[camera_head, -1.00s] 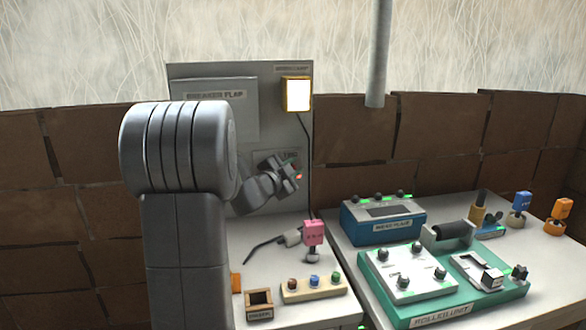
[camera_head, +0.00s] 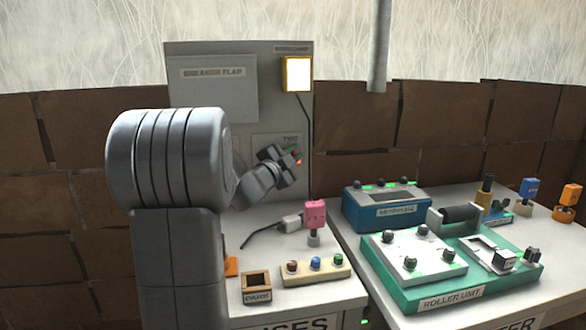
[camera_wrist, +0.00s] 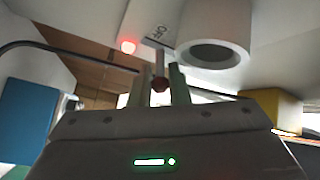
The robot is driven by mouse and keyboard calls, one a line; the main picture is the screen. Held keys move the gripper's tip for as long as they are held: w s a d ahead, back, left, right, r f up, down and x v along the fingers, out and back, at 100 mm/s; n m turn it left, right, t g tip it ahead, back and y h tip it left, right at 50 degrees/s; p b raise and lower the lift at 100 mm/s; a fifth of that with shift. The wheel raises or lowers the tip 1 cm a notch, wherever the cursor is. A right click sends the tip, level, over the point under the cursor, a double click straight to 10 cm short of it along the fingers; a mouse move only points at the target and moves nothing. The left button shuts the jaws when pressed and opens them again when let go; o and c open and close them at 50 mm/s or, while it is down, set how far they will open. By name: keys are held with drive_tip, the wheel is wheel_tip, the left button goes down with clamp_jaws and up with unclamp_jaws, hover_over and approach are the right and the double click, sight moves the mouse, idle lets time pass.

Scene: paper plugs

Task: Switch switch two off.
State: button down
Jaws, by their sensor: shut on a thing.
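Switch two's plate, marked TWO (camera_head: 287,138), is on the upright grey panel (camera_head: 295,120) in the head view. My gripper (camera_head: 290,158) is at this plate and covers most of it. In the wrist view, the thin switch lever (camera_wrist: 159,62) with its dark red knob (camera_wrist: 160,85) lies between my two greenish fingers, and my gripper (camera_wrist: 159,92) is shut on it. A small red lamp (camera_wrist: 128,46) glows on the plate beside the lever. It also shows in the head view (camera_head: 299,161). The lever's exact tilt is hard to tell.
The breaker flap (camera_head: 212,88) is at the panel's upper left, and a lit yellow-framed lamp (camera_head: 298,73) at its upper right. A pink-tagged plug (camera_head: 315,214) and a button strip (camera_head: 315,270) are on the table below. A pale hollow cylinder (camera_wrist: 215,35) is close to my fingers.

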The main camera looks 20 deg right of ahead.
drive_tip(key=shift+f+m+h+b, duration=0.7)
drive_tip(key=shift+m+b, duration=0.1)
drive_tip(key=shift+b, duration=1.75)
drive_tip(key=shift+m+h+b, duration=0.3)
drive_tip(key=shift+b, duration=0.6)
drive_tip(key=shift+r+m+h+b, duration=0.15)
drive_tip(key=shift+m+h+b, duration=0.2)
drive_tip(key=shift+b, duration=0.45)
drive_tip(key=c, duration=1.7)
unclamp_jaws()
